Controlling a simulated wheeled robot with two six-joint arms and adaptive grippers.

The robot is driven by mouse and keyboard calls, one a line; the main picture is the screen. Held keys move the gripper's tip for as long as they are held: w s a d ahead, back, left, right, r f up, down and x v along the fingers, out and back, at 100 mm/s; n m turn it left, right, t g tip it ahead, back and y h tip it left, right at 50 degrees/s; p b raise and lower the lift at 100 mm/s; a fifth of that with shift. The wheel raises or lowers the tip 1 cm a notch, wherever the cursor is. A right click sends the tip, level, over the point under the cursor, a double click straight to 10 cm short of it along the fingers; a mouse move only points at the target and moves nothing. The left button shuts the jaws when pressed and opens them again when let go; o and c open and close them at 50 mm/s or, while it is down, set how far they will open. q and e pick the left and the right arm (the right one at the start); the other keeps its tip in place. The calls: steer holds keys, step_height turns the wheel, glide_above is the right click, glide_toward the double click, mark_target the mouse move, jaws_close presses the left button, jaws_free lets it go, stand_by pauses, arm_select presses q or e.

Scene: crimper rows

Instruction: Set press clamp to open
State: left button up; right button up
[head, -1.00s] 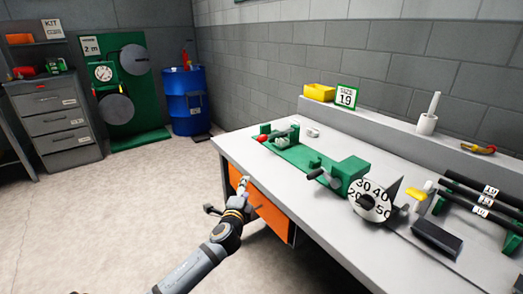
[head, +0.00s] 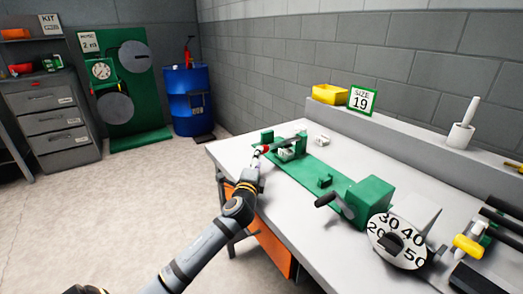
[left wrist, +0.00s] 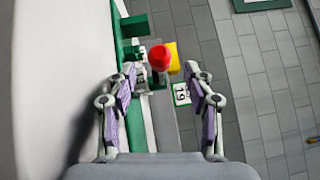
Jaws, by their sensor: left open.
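The press clamp, a green fixture (head: 290,146) with a dark lever and a red knob (head: 265,149), stands at the far left end of the bench. My left gripper (head: 259,156) is at the near side of the red knob in the head view and partly covers the clamp. In the left wrist view the red knob (left wrist: 159,57) lies ahead, between the two spread fingers of the left gripper (left wrist: 159,76). The fingers look apart from it. The lever behind the knob is largely hidden there. My right gripper is not in view.
A green rail (head: 316,177) runs along the bench (head: 260,193) to a green block (head: 371,198) with a crank and numbered dial (head: 398,240). A yellow bin (head: 329,94) and a size 19 sign (head: 362,100) stand on the back ledge. An orange drawer front (head: 272,247) is below.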

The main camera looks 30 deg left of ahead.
arm_select(q)
steer(key=x, duration=0.6)
jaws_close()
stand_by(0.3)
